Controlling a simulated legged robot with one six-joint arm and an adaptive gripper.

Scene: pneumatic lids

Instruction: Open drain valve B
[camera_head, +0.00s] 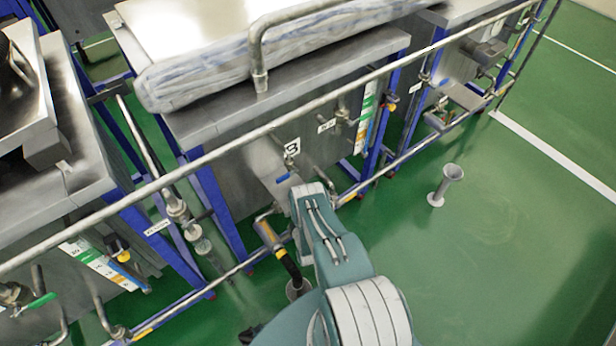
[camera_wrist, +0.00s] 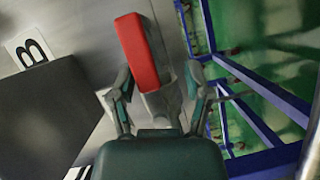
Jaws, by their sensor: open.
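A red valve handle (camera_wrist: 137,52) stands up at a slight tilt in the wrist view, on a grey metal valve stem. A plate with the letter B (camera_wrist: 30,54) is on the steel wall to its left. My gripper (camera_wrist: 158,76) is open, its two fingers on either side of the handle's lower end and stem; I cannot tell whether either finger touches them. In the head view, the B label (camera_head: 291,148) is on the front of the middle steel tank (camera_head: 235,165). My arm hides the gripper and the red handle there.
A blue-handled valve (camera_head: 283,178) is just below the B label. Long horizontal pipes (camera_head: 190,165) run across the tank fronts. A grey floor funnel (camera_head: 440,185) stands right of my arm. Green floor (camera_head: 520,240) is clear further right. Blue frame bars (camera_wrist: 262,85) show right of the gripper.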

